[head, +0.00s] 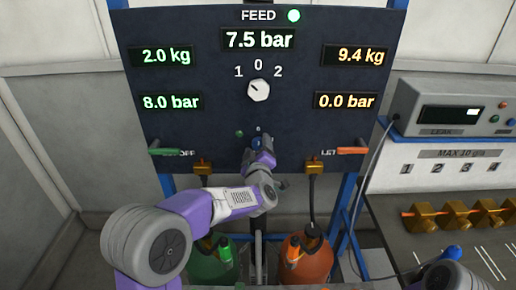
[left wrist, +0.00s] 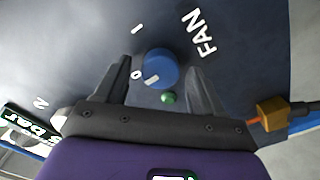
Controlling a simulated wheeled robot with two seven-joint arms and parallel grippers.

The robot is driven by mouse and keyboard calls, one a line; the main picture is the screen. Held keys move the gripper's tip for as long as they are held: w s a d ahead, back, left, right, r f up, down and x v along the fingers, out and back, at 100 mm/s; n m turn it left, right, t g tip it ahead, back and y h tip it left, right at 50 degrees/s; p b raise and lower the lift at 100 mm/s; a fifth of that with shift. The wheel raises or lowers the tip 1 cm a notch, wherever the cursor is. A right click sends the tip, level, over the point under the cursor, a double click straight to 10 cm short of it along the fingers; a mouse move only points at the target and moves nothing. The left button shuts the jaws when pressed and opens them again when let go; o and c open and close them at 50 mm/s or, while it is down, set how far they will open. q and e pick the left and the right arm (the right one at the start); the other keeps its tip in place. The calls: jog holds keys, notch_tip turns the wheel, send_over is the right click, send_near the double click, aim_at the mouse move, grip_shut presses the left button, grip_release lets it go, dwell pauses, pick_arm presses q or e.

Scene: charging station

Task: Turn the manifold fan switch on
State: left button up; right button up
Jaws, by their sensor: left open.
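The fan switch is a round blue knob (left wrist: 160,68) with a white mark, on the dark panel beside the FAN label (left wrist: 201,32). Its mark points toward the 0, and a 1 is printed farther along. In the head view the knob (head: 256,143) is mostly hidden behind my left gripper (head: 263,152). In the left wrist view my left gripper (left wrist: 158,66) is open, with one finger on each side of the knob and a gap showing on both sides. A small green lamp (left wrist: 168,97) sits beside the knob. My right gripper is not in view.
Above is a white selector (head: 259,90) marked 1, 0, 2 and several readouts. An orange-handled valve (head: 351,150) and a green-handled one (head: 165,151) flank the knob. Green (head: 212,262) and orange (head: 307,258) cylinders stand below. A leak tester (head: 452,108) is at right.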

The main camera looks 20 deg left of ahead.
pick_arm(q)
jog(key=shift+c, duration=0.3)
jog(key=c, duration=1)
jog(key=shift+m, duration=0.3)
jog(key=m+p, duration=0.3)
jog(key=shift+r+m, duration=0.15)
jog(key=shift+m, duration=0.15)
jog(key=m+p, duration=0.3)
jog(key=m, duration=0.2)
jog(key=shift+d, duration=0.1)
jog(key=m+p, duration=0.3)
jog(key=m, duration=0.1)
jog(key=shift+d+m, duration=0.1)
jog(key=shift+m, duration=0.3)
jog(key=shift+m+p, duration=1)
jog(key=shift+m, duration=0.9)
jog(key=shift+f, duration=0.2)
